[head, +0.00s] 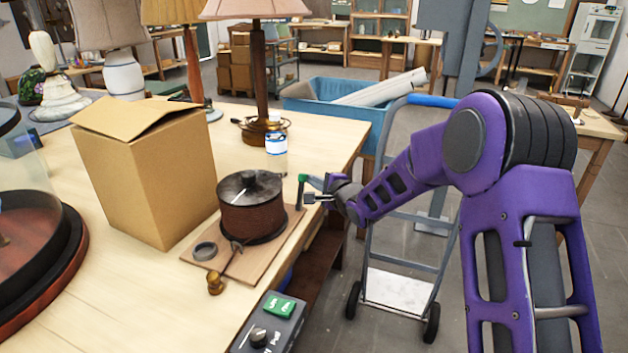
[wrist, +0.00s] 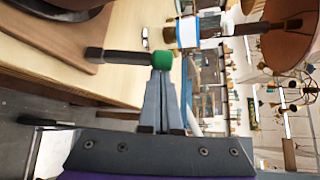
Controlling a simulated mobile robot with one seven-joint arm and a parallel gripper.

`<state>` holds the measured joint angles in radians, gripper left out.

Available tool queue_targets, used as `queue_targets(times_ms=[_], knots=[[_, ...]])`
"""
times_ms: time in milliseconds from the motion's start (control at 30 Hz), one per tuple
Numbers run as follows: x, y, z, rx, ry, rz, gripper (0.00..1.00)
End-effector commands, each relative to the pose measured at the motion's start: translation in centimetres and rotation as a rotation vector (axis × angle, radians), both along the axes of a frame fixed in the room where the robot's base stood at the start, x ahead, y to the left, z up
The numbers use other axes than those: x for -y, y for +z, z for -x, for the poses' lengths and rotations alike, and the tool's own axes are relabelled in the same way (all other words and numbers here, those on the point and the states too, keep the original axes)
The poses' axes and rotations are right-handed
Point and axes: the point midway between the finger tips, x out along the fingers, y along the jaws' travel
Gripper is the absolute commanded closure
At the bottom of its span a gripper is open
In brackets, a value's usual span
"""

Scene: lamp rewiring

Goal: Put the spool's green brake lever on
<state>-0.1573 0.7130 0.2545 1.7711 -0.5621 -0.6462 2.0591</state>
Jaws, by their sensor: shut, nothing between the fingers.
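The spool (head: 250,212), wound with dark reddish-brown cord under a black top disc, stands upright on a thin wooden board (head: 262,256). The brake lever (head: 302,190) is at the board's right edge, beside the spool. In the wrist view it shows as a dark bar (wrist: 115,56) with a green end (wrist: 162,59). My gripper (head: 309,198) is at the lever, to the right of the spool. In the wrist view its fingers (wrist: 162,76) are shut and empty, with their tips right at the green end; I cannot tell whether they touch it.
A cardboard box (head: 150,180) stands left of the spool. A jar with a blue-and-white label (head: 276,145) and a lamp (head: 258,75) stand behind. A grey switch box (head: 268,325) with a green rocker is at the front. A hand truck (head: 400,285) stands beside the table.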

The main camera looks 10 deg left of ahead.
Motion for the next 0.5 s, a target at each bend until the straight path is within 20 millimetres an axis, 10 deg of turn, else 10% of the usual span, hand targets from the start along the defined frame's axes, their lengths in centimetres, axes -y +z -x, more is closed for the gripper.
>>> queue_targets(times_ms=[500], knots=[[-0.2, 0.5, 1.6, -0.003, 0.000, -0.002, 1.00]])
